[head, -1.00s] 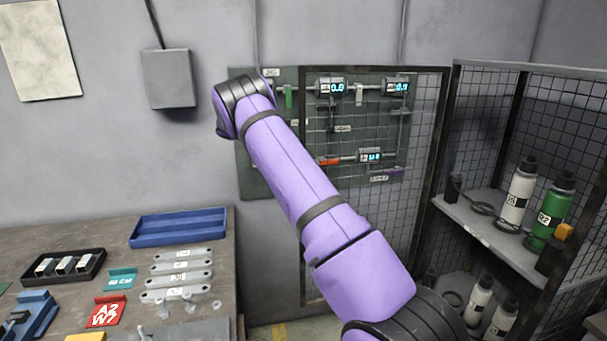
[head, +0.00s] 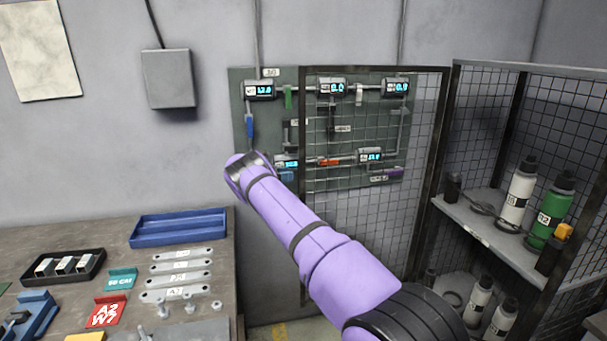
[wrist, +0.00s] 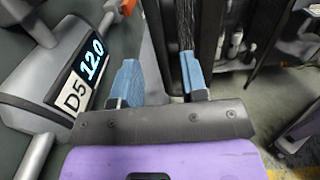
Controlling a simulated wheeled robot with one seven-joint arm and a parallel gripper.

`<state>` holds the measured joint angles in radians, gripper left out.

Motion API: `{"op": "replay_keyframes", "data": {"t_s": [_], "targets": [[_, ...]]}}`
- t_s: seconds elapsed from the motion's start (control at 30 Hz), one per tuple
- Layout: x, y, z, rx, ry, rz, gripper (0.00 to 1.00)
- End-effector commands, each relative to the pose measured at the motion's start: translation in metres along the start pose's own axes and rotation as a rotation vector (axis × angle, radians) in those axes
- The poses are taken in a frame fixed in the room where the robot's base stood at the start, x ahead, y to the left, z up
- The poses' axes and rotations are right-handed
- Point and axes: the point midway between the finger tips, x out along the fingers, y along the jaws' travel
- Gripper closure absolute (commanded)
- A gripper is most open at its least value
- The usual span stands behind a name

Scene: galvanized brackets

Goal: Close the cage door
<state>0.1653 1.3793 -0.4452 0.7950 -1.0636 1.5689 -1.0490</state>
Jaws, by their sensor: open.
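The cage door (head: 425,200) is a dark-framed wire mesh panel. It stands swung open to the left of the cage (head: 497,67), across part of the gauge board. My arm reaches over the lower left of the door in the head view, and my gripper is hidden there behind the arm's end. In the wrist view my gripper (wrist: 158,82) is open, with its two blue fingertips apart. A dark upright bar, seemingly the door's edge (wrist: 156,40), shows between the fingertips. I cannot tell whether either finger touches it.
A green board (head: 240,140) with several digital gauges hangs behind the door; a gauge marked D5 (wrist: 85,75) is close at left in the wrist view. The cage shelf (head: 480,222) holds bottles. A workbench (head: 215,265) with brackets and trays stands at left.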

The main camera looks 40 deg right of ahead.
Motion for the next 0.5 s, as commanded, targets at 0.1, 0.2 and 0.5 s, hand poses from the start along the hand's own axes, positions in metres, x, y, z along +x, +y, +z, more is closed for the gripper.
{"op": "replay_keyframes", "data": {"t_s": [0.1,0.2,0.5], "targets": [[0.023,0.000,0.001,0.001,0.001,-0.003,0.60],[0.040,-0.001,0.001,0.000,0.001,-0.003,0.60],[0.068,0.000,0.000,0.001,0.001,-0.001,0.60]]}}
